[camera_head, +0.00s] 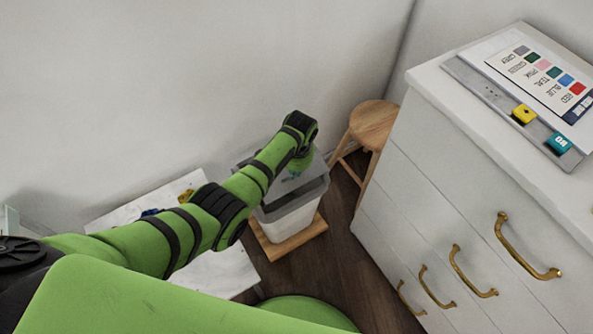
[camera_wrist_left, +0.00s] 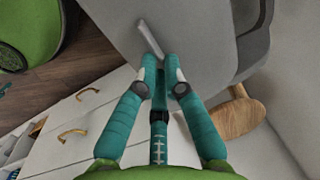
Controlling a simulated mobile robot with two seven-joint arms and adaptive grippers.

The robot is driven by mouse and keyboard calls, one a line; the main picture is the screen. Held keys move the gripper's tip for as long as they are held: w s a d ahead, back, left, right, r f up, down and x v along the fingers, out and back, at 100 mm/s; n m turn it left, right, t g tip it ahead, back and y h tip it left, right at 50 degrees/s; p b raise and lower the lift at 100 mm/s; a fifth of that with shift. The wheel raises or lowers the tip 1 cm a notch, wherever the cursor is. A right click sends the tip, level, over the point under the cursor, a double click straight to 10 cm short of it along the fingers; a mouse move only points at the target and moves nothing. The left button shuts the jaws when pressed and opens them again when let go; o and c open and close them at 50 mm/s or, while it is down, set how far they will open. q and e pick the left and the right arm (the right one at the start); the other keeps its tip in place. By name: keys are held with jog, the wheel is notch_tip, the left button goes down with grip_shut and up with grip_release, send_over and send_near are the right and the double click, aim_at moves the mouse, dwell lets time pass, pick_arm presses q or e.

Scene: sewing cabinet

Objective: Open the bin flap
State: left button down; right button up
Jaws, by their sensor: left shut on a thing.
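The bin (camera_head: 292,219) is a white box with a grey top, standing on a wooden base on the floor in the head view. My left arm reaches over it and hides part of its top. In the left wrist view the grey flap (camera_wrist_left: 205,50) fills the upper middle, with a light bar-shaped handle (camera_wrist_left: 149,36) on it. My left gripper (camera_wrist_left: 161,68) has its teal fingers closed together at the near end of this handle, shut on it. How far the flap is tilted I cannot tell. My right gripper is out of view.
A white cabinet (camera_head: 440,190) with brass handles stands to the right of the bin. A wooden stool (camera_head: 373,123) is close behind the bin. A low white table (camera_head: 215,275) is on the left. Dark wooden floor (camera_head: 335,270) is clear between bin and cabinet.

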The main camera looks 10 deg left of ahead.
pick_arm(q)
jog(key=shift+w+a+r, duration=0.2)
jog(key=shift+w+r, duration=0.05)
jog(key=shift+r, duration=0.05)
jog(key=c, duration=1.3)
grip_release()
jog(key=r, duration=0.8)
jog(key=s+d+r, duration=0.1)
jog(key=r, duration=0.3)
jog(key=shift+s+f, duration=0.1)
